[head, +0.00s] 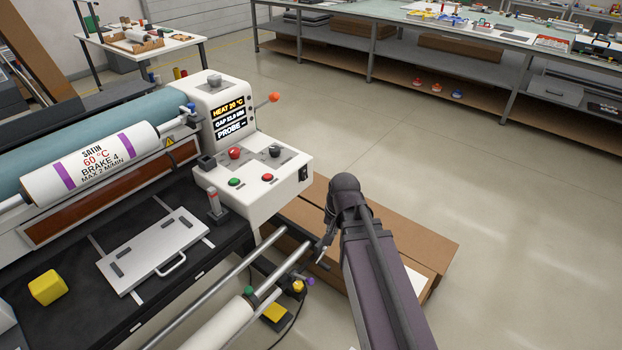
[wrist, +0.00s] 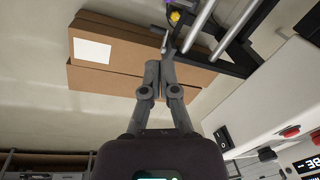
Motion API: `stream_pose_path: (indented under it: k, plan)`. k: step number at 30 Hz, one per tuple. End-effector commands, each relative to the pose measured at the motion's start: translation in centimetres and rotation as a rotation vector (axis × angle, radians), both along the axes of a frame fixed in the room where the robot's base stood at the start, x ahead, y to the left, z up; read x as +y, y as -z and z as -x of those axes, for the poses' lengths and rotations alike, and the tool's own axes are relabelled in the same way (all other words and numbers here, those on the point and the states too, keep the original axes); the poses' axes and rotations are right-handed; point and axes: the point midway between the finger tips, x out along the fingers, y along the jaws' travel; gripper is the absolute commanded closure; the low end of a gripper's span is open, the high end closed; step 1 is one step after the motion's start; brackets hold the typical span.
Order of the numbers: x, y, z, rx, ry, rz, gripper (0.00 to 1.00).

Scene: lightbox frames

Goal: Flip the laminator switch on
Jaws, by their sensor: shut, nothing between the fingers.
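The laminator's white control box (head: 255,178) stands at centre left in the head view. A black rocker switch (head: 303,173) sits on its right side face. In the wrist view the rocker (wrist: 223,138) shows on the white panel at lower right; I cannot tell which way it is set. My gripper (wrist: 160,65) is shut and empty, with its fingers side by side, apart from the switch and to its upper left in that view. In the head view my gripper (head: 323,250) is small and partly hidden, below and right of the control box.
Cardboard boxes (head: 420,245) lie beside the laminator, behind my gripper in the wrist view. Metal rails (head: 280,270) run near my gripper. Open floor (head: 450,150) lies to the right.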

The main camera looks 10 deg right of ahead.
Motion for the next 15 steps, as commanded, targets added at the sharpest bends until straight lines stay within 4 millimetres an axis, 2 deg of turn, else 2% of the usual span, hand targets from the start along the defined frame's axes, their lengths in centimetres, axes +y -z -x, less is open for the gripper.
stream_pose_path:
  k: [1,15]
  plan:
    - [-0.1,-0.1,-1.0,-0.005,0.058,-0.02,1.0]
    - [-1.0,-1.0,-7.5,-0.009,0.65,-0.258,1.0]
